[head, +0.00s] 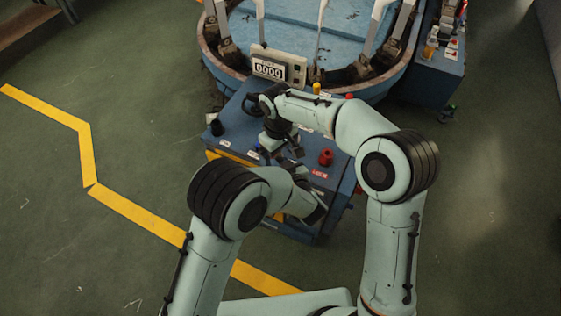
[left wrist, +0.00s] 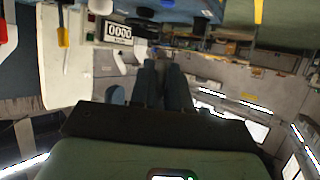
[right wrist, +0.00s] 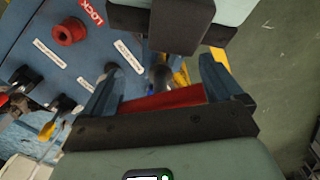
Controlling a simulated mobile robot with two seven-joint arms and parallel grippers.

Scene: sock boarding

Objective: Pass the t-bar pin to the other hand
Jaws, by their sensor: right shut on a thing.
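My right gripper (right wrist: 163,85) is shut on the t-bar pin. The pin's red bar (right wrist: 165,101) lies across between its blue fingers in the right wrist view. A grey shaft-like part (right wrist: 160,77) shows just beyond the bar, partly hidden. My left gripper (left wrist: 162,68) has its two fingers close together in the left wrist view; something dull shows between them, too unclear to name. The left gripper's dark body is close in front of the right fingers in the right wrist view. In the head view both grippers are over the blue console, and the pin cannot be made out.
The blue console (head: 232,133) carries a red knob (head: 326,157), labels and several dark controls. Behind it stands a round blue-topped machine (head: 340,30) with upright arms and a counter display (head: 270,70). Green floor with a yellow line (head: 130,208) is clear at left.

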